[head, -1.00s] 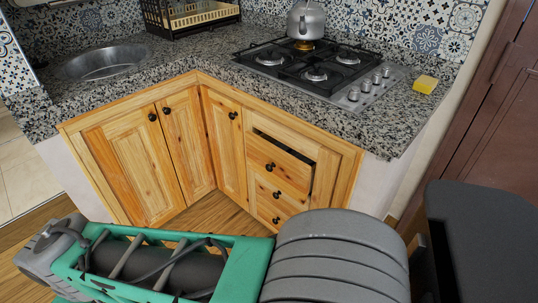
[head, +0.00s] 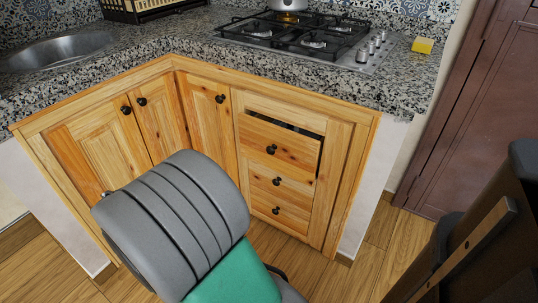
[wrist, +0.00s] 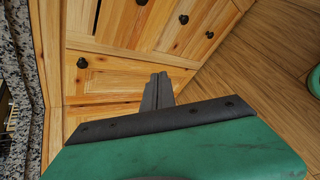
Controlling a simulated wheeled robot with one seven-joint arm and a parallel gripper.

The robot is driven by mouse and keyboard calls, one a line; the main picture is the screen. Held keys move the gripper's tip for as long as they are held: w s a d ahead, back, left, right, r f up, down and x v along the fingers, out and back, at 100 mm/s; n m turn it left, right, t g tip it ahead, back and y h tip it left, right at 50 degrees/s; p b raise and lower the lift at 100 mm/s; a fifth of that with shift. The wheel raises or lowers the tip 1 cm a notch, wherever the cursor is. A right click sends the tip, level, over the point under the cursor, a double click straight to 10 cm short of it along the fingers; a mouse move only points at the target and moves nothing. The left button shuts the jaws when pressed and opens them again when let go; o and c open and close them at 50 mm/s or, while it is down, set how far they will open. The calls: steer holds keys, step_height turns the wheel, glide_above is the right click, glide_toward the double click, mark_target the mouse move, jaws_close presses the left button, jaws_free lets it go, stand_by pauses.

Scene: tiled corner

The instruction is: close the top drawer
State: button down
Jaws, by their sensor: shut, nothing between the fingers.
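The top drawer (head: 278,146) is a wooden front with a black round knob in the cabinet right of the corner. It stands slightly out, with a dark gap along its upper edge. In the wrist view the cabinet appears sideways, and the top drawer (wrist: 112,22) is at the upper edge, its knob partly cut off. My gripper (wrist: 157,90) is shut and empty, in front of the narrow cabinet door beside the drawers. It appears apart from the drawer. In the head view the gripper is not visible.
Two lower drawers (head: 277,182) appear flush. A granite counter (head: 200,58) with a gas hob (head: 310,40) overhangs the cabinets. A narrow door (head: 210,115) adjoins the drawers on the left. A brown door (head: 470,110) stands at right.

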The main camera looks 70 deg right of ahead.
steer(key=s+d+f+n+g+h+b, duration=0.2)
steer(key=s+d+n+h, duration=0.15)
steer(key=d, duration=0.25)
steer(key=n+g+h+p, duration=0.1)
steer(key=n+h+p, duration=0.15)
steer(key=n, duration=0.25)
glide_toward(274, 131)
steer(key=shift+h, duration=0.3)
steer(key=d+b, duration=0.1)
steer(key=d, duration=0.1)
steer(key=d+b, duration=0.2)
steer(key=s+d+f+b, duration=0.1)
steer(key=d+b, duration=0.1)
steer(key=shift+d, duration=0.15)
steer(key=shift+d+r, duration=0.1)
steer(key=shift+d, duration=0.15)
